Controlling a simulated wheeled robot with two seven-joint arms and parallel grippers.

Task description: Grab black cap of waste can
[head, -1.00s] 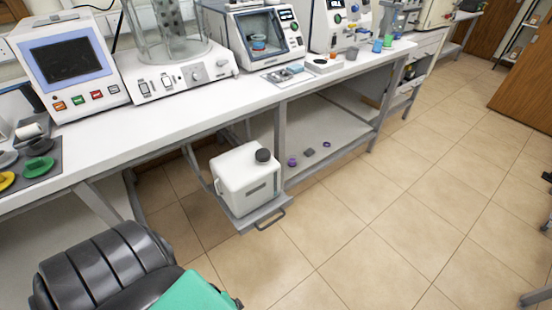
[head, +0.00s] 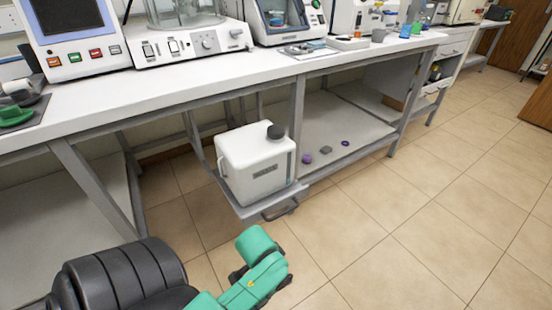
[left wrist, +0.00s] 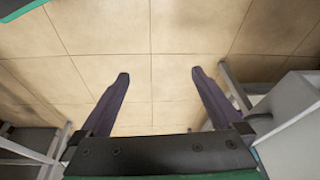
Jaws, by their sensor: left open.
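The white waste can (head: 252,165) stands on a low grey pull-out shelf (head: 240,208) under the bench. Its round black cap (head: 275,131) sits on top at the can's right side. My left arm comes in from the lower left of the head view, its green wrist in front of and below the can; the fingers are not clear there. In the left wrist view my left gripper (left wrist: 159,78) is open and empty over the tiled floor. A white block-like thing (left wrist: 300,120), probably the can, shows at the right edge there. My right gripper is not in view.
The bench top (head: 190,88) runs above the can, with test machines on it. A grey bench leg (head: 297,115) stands just right of the can. A lower shelf (head: 345,125) holds small purple and grey items. The tiled floor at right is clear.

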